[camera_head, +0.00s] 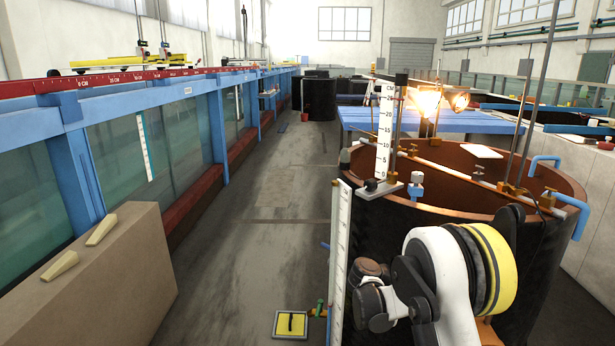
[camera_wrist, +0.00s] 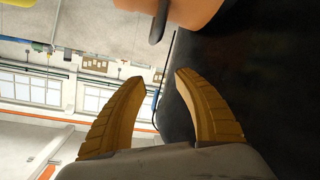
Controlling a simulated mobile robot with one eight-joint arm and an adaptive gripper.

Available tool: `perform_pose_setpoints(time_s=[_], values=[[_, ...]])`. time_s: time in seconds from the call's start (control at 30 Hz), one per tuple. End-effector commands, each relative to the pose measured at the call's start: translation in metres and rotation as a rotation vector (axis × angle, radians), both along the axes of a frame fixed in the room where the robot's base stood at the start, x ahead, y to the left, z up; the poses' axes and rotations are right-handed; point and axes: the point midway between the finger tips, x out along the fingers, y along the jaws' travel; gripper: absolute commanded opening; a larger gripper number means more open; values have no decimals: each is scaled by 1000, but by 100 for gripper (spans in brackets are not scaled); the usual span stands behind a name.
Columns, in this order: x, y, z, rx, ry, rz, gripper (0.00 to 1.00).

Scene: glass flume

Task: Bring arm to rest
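My arm (camera_head: 450,275) shows at the lower right of the head view, folded in front of the dark round tank (camera_head: 400,230). My gripper (camera_wrist: 155,85) shows in the wrist view with its two yellow ribbed fingers apart and nothing between them. In the head view the gripper's fingers cannot be made out. In the wrist view a dark surface fills the right side, close beside the right finger. An orange rounded part (camera_wrist: 190,10) is at the top of that view.
The glass flume (camera_head: 150,140) with blue posts runs along the left. A beige block (camera_head: 95,270) with two wedges stands in front of it. A yellow plate (camera_head: 291,324) lies on the floor near a white scale post (camera_head: 340,250).

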Motion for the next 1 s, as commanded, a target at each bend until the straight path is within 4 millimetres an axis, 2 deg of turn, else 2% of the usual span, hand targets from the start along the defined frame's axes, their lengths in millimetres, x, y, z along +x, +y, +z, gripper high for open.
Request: perform_pose_setpoints(time_s=[0.03,0.2,0.37,0.5,0.73,1.0], values=[[-5,1,14,44,35,30,38],[-24,11,47,196,149,149,38],[-52,28,71,327,234,280,38],[-84,47,88,430,292,402,38],[-143,84,104,574,347,618,38],[-217,137,107,699,348,882,38]])
